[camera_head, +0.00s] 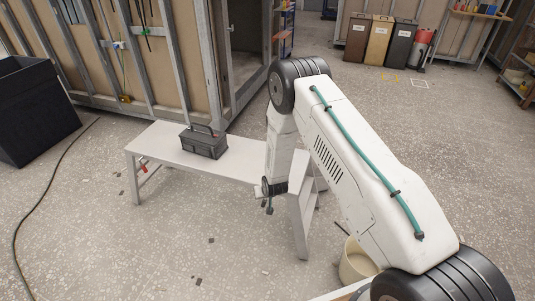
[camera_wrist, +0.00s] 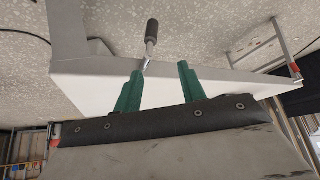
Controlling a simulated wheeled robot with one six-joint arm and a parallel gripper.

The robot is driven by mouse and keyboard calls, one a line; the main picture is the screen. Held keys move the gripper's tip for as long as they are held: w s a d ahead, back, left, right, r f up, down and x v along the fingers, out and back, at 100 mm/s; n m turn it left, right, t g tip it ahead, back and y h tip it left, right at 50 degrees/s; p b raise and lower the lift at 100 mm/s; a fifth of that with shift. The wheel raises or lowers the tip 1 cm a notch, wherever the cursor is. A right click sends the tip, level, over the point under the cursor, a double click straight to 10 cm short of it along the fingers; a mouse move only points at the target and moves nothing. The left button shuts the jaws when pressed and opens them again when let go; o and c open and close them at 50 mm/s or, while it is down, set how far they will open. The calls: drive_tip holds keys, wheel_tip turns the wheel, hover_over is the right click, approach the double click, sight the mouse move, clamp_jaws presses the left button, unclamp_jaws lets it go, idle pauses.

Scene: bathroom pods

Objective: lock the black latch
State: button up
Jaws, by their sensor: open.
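A dark grey toolbox (camera_head: 205,142) with a raised carry handle sits on the white bench (camera_head: 165,143). It is too small in the head view to make out a black latch on it. My gripper (camera_head: 268,208) hangs down near the bench's right end, to the right of the toolbox and apart from it. In the wrist view, my gripper (camera_wrist: 160,68) has two green fingers spread apart with nothing between them. A black handle (camera_wrist: 152,29) on a thin metal rod shows just beyond the fingertips, by the edge of a pale surface (camera_wrist: 90,90). I cannot tell whether it is the latch.
A black bin (camera_head: 30,110) stands at the left, and a hose (camera_head: 45,180) lies on the floor. A framed wall (camera_head: 150,70) stands behind the bench. A pale bucket (camera_head: 355,262) is beneath my arm. The floor in front of the bench is mostly free.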

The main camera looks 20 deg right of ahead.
wheel_tip(320, 180, up, 23)
drive_tip(key=g, duration=0.1)
drive_tip(key=shift+s+d+r, duration=0.2)
drive_tip(key=shift+s+d, duration=0.2)
drive_tip(key=shift+s, duration=0.05)
